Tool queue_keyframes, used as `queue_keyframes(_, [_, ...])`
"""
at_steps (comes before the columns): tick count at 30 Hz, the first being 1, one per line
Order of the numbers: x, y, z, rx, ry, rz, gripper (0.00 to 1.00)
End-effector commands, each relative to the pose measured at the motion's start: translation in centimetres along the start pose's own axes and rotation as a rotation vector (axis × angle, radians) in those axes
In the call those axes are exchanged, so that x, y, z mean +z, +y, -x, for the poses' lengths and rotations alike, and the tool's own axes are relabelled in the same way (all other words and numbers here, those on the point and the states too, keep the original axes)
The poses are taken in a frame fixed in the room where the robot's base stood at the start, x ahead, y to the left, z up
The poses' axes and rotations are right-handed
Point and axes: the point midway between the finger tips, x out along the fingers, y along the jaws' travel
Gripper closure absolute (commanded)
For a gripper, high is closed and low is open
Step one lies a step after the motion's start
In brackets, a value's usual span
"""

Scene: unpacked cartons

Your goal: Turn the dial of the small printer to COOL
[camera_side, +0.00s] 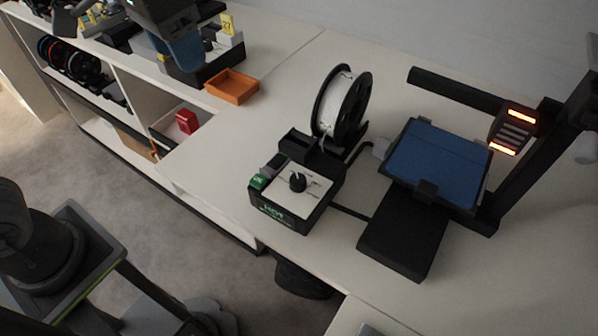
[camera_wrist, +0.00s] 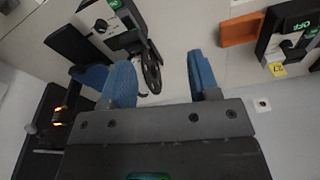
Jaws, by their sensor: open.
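A black control box (camera_side: 283,216) with a white top carries a black dial (camera_side: 298,182) and green lettering that seems to read HOT; its pointer direction is unclear. It stands beside a printer with a blue bed (camera_side: 440,163). In the wrist view this dial (camera_wrist: 101,26) is at upper left. A second box with a dial (camera_wrist: 288,46), a yellow tag (camera_wrist: 279,70) and green lettering like OFF (camera_wrist: 304,27) is at upper right; my gripper partly hides it in the side view. I cannot tell which is the small printer's. My gripper (camera_wrist: 164,78) is open, empty, above the bench, apart from both dials.
A white spool (camera_side: 341,103) stands behind the near control box. An orange tray (camera_side: 232,86) lies on the bench between the two boxes. The printer's tall frame and lit orange panel (camera_side: 513,130) rise at right. Bare bench lies left of the near box.

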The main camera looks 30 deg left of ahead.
Motion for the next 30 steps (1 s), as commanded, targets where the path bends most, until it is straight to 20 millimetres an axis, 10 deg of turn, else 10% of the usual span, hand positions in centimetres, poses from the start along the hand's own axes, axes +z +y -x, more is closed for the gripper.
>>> queue_keyframes(12, [-9.8, 11.2, -4.8, -0.013, -0.371, -0.222, 0.44])
queue_keyframes(21, [-10.9, 16.8, -8.8, -0.047, -0.524, -0.314, 0.44])
queue_keyframes(30, [-10.2, 17.0, -10.4, -0.052, -0.539, -0.321, 0.44])
